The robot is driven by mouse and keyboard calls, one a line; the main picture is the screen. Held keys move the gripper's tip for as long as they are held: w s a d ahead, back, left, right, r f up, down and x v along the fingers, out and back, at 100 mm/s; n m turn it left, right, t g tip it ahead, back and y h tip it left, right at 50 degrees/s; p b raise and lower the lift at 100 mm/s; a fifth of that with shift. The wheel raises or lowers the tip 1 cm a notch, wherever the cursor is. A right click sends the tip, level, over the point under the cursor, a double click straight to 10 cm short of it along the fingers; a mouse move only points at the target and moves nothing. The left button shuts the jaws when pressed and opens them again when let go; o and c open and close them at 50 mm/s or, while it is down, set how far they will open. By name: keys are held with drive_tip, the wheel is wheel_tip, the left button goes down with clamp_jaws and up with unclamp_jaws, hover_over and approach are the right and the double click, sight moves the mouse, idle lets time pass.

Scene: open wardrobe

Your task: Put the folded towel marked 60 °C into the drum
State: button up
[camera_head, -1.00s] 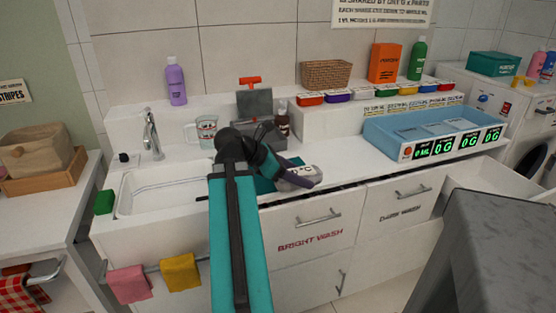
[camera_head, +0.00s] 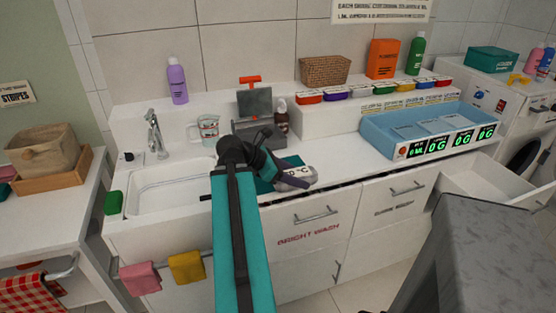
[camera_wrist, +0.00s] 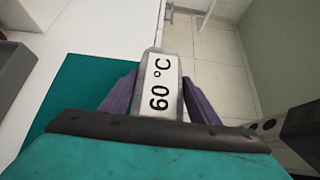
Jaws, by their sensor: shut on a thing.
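The folded towel (camera_wrist: 160,82) is grey with a white label reading 60 °C. My gripper (camera_wrist: 160,100) is shut on it, with a purple finger on each side in the wrist view. In the head view the towel (camera_head: 298,174) is at the end of my arm, by the counter's front edge. My gripper (camera_head: 285,176) is partly hidden there behind my wrist. The washing machine (camera_head: 505,105) stands at the right edge. Its dark round drum opening (camera_head: 522,158) shows only in part.
A teal mat (camera_head: 268,184) lies on the counter under my gripper. A drawer (camera_head: 480,180) stands open at the right, in front of the machine. A grey block-like surface (camera_head: 470,255) fills the lower right. A sink (camera_head: 170,190) is at the left.

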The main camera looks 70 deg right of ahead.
drive_tip(key=p, duration=0.3)
drive_tip(key=shift+w+r+p, duration=0.15)
drive_tip(key=shift+p, duration=0.2)
drive_tip(key=shift+w+d, duration=0.1)
drive_tip(key=shift+d, duration=0.05)
drive_tip(key=shift+w+d+f+p, duration=0.25)
drive_tip(key=shift+w+d+p, duration=0.15)
drive_tip(key=shift+w+d, duration=1.1)
drive_tip(key=shift+w+d+f+p, duration=0.3)
drive_tip(key=shift+w+d+p, duration=0.15)
drive_tip(key=shift+w+d, duration=1.1)
drive_tip(key=shift+w+d+f+p, duration=0.25)
drive_tip(key=shift+w+d+p, duration=0.15)
drive_tip(key=shift+w+d, duration=1.1)
drive_tip(key=shift+f, duration=0.15)
drive_tip(key=shift+f+p, duration=0.5)
drive_tip(key=shift+f, duration=1.15)
drive_tip(key=shift+f, duration=0.15)
drive_tip(key=o, duration=1.2)
drive_tip(key=shift+a+r, duration=0.1)
drive_tip(key=shift+r, duration=0.1)
